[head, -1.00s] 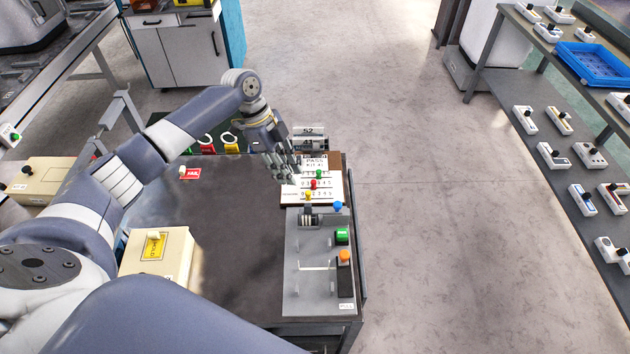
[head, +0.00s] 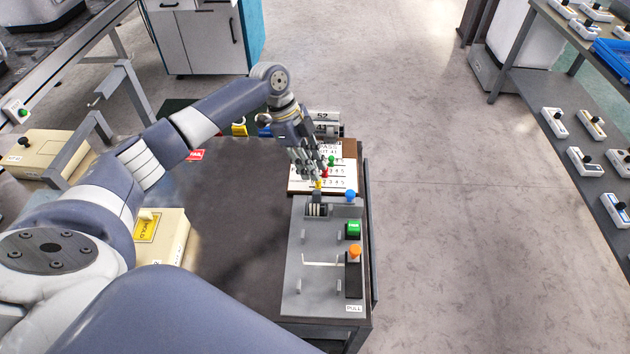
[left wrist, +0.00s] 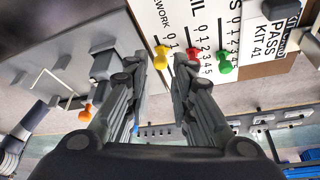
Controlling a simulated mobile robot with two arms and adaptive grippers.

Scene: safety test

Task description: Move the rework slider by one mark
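A white counter board (head: 300,182) at the far end of the table carries three slider knobs beside number rows. The yellow knob (left wrist: 162,57) is in the row whose visible lettering ends in "WORK"; it also shows in the head view (head: 319,184). The red knob (left wrist: 193,56) and green knob (left wrist: 225,66) sit to its right in the left wrist view. My left gripper (left wrist: 160,72) is open, with the yellow knob showing between its fingertips and the red knob close by the right finger. Contact cannot be told. My right gripper is not in view.
A grey fixture (head: 300,270) with blue, green and orange knobs or buttons stands just in front of the board. A beige box with a yellow label (head: 170,238) is at the left. A PASS KIT 41 card (left wrist: 272,38) lies beyond the knobs. The middle of the dark table is clear.

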